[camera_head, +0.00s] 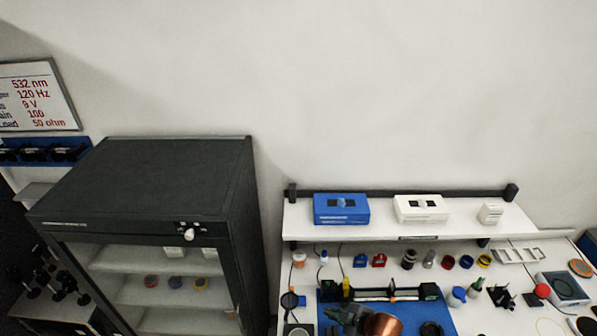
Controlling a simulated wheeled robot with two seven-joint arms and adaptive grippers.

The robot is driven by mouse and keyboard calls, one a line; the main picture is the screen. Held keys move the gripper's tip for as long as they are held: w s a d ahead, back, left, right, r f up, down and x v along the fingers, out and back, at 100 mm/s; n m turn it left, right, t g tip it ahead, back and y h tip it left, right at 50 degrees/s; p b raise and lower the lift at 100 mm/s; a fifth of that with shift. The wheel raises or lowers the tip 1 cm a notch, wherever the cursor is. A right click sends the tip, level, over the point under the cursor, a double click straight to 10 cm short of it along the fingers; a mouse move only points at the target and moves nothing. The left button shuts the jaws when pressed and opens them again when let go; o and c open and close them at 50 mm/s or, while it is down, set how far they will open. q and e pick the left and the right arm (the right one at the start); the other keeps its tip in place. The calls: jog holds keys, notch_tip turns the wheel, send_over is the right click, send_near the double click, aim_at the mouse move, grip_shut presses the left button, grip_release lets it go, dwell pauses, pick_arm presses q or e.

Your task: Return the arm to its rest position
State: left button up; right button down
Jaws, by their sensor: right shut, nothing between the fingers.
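My right gripper (342,315) shows at the bottom edge of the head view, over the blue mat (326,296) on the bench. It is dark grey, with its fingers toward the left, and it is shut with nothing seen in it. A copper-coloured round part beside it, probably of my right arm, is cut off by the bottom edge. The gripper is just in front of a long black optical rail assembly (385,294); I cannot tell how far above the mat it is. My left gripper is not in view.
A dark cabinet (150,185) with a glass front stands at left. A white shelf (380,223) behind the bench holds a blue box (341,209) and a white box (421,208). Several small coloured parts, bottles and a red-topped device (542,291) crowd the bench.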

jog(key=s+d+f+m+g+h, duration=0.1)
jog(key=s+d+m+g+h, duration=0.15)
jog(key=s+d+m, duration=0.85)
jog(key=s+d+f+m+g+h, duration=0.15)
jog(key=s+d+m+h, duration=0.3)
jog(key=s+d, duration=1.1)
jog(key=s+a+f+b, duration=0.2)
jog(key=f+b, duration=0.5)
jog(key=f, duration=1.5)
jog(key=s+a+f+b, duration=0.15)
jog(key=f+b, duration=0.45)
jog(key=f, duration=1.6)
jog(key=s+f+g+b, duration=0.1)
jog(key=s+f+b, duration=0.4)
jog(key=s+f, duration=0.4)
jog(key=s+f+g+b, duration=0.1)
jog(key=s+f+b, duration=0.4)
jog(key=s+f, duration=0.5)
notch_tip(320, 180, down, 8)
jog(key=shift+s+f+n+y+b, duration=0.25)
jog(key=shift+s+n+y+b, duration=0.05)
jog(key=shift+n+y, duration=0.15)
